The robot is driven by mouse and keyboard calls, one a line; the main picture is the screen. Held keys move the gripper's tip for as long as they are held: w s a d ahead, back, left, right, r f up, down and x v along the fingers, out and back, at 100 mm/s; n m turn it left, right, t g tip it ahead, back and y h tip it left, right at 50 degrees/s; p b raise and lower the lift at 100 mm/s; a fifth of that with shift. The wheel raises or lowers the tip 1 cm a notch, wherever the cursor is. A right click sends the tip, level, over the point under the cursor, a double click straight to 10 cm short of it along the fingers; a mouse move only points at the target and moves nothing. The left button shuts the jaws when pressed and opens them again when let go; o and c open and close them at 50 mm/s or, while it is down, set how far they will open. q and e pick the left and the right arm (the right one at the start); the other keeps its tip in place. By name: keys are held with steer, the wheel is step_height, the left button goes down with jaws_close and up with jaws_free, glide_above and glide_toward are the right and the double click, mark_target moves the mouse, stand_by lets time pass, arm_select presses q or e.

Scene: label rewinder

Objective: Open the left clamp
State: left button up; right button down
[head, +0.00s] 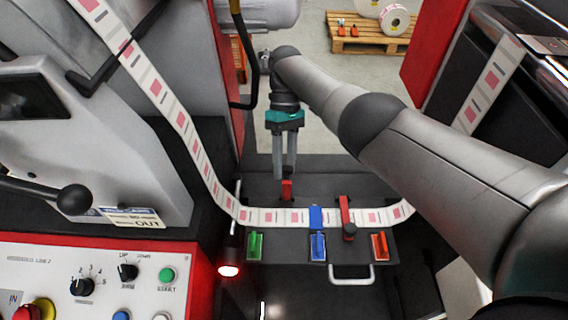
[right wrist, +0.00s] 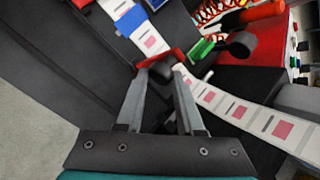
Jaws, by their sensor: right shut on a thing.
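The left clamp (head: 287,190) is a small red lever at the back edge of the label web, between the green and blue pieces. My right gripper (head: 287,177) reaches down onto it from behind, fingers shut on it. In the right wrist view, the fingertips (right wrist: 163,78) close around the black end of the red left clamp (right wrist: 147,62). The fingers partly hide it, so its exact angle is hard to tell. The right clamp (head: 347,217), also red, lies across the web further right. My left gripper is not in view.
The printed label web (head: 270,216) runs over the dark table. A green piece (head: 255,245), a blue piece (head: 317,235) and a red-orange piece (head: 380,246) sit along the front. A control panel (head: 90,280) stands at the lower left.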

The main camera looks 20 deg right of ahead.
steer(key=shift+d+f, duration=0.25)
steer(key=shift+d, duration=0.25)
steer(key=c, duration=0.7)
jaws_free()
steer(key=shift+w+d, duration=0.1)
steer(key=shift+w, duration=0.1)
steer(key=shift+o, duration=0.9)
steer(key=shift+r, duration=0.1)
step_height(320, 180, up, 20)
steer(key=p, duration=1.5)
